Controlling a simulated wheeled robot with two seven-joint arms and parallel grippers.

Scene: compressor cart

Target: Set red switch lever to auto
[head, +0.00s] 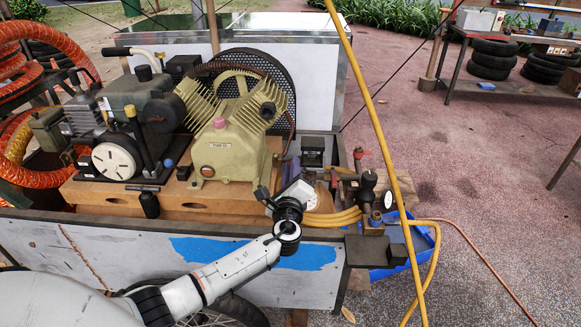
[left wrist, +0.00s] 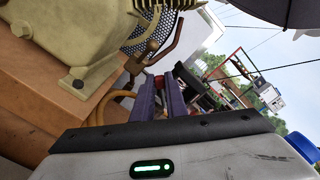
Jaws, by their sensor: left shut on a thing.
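A small red piece, which looks like the red switch lever (left wrist: 158,82), shows between the purple fingertips of my left gripper (left wrist: 162,92) in the left wrist view. The fingers are close together on it. In the head view my left gripper (head: 293,172) reaches over the cart's front edge, right of the pump's base. A dark switch box (head: 312,151) stands just beyond the fingers. The lever cannot be made out there, and its setting cannot be read. My right gripper is not in view.
The beige pump (head: 228,150) stands left of the gripper. Yellow hoses (head: 332,218) and a valve assembly with a red handle (head: 362,153) are close on the right. A slanting yellow hose (head: 378,130) crosses in front. Open paved ground lies further right.

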